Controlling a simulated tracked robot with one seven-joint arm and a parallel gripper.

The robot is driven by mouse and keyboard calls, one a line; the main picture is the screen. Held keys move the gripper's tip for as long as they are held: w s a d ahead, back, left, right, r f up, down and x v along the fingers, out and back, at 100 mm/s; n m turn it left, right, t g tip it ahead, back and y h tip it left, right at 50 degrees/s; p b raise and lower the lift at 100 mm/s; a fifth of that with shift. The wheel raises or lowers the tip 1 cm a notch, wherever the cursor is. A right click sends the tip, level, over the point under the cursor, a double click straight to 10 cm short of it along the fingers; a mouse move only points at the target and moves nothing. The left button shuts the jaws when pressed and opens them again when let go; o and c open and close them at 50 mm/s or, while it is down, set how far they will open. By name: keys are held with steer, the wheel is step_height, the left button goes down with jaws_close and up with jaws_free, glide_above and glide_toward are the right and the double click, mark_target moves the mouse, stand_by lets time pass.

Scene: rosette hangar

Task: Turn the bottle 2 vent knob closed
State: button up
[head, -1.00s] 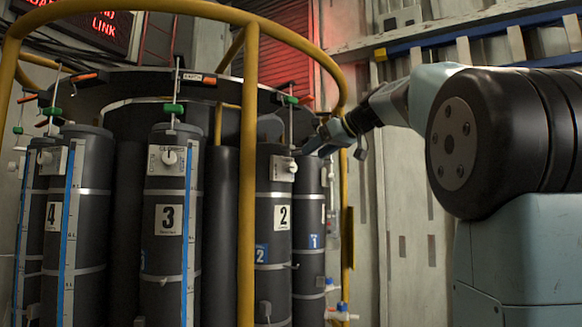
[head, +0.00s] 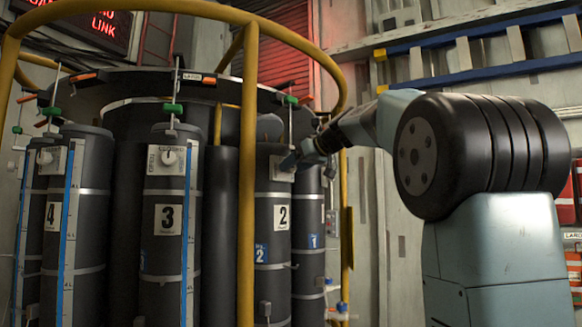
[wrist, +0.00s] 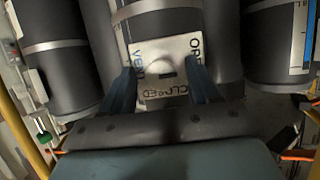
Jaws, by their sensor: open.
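Bottle 2 (head: 272,233) is a dark grey cylinder with a white "2" label, standing in the ring of bottles. Its pale vent plate (head: 279,175) is near the top, partly covered by my gripper (head: 290,161) in the head view. In the wrist view the plate (wrist: 187,46) carries "VENT", "CLOSED" and part of "OP…" lettering. The pale vent knob (wrist: 153,68) is at its middle, with a dark mark beside it. My gripper (wrist: 161,88) is open, its blue fingers on either side of the knob. Contact with the knob cannot be told.
Bottle 3 (head: 167,255) and bottle 4 (head: 53,245) stand to the left. Bottle 1 (head: 312,260) is close behind on the right. A yellow post (head: 247,200) and top rail run in front of the bottles. Wall and shelving fill the right side.

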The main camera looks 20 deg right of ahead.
steer(key=c, duration=1)
steer(key=shift+a, duration=0.1)
steer(key=shift+c, duration=0.2)
steer(key=shift+w+d+f+m+g+y, duration=0.1)
steer(key=shift+m+g+y, duration=0.1)
steer(key=shift+m+y, duration=0.3)
steer(key=shift+d+m+g+y, duration=0.1)
steer(key=shift+m+g+y, duration=0.15)
steer(key=shift+m, duration=0.35)
steer(key=m+y, duration=0.1)
steer(key=m, duration=0.1)
steer(key=m+y, duration=0.1)
steer(key=shift+d+f+m+g+y, duration=0.15)
steer(key=shift+m+g+y, duration=0.1)
steer(key=shift+m, duration=0.15)
steer(key=m+y, duration=0.2)
steer(key=m, duration=0.2)
steer(key=shift+w+d+f, duration=0.1)
steer(key=shift+f+m+t+y, duration=0.2)
steer(key=shift+m+t+y, duration=0.35)
steer(key=shift+m, duration=1.15)
steer(key=shift+f+y, duration=0.1)
steer(key=shift+y, duration=0.15)
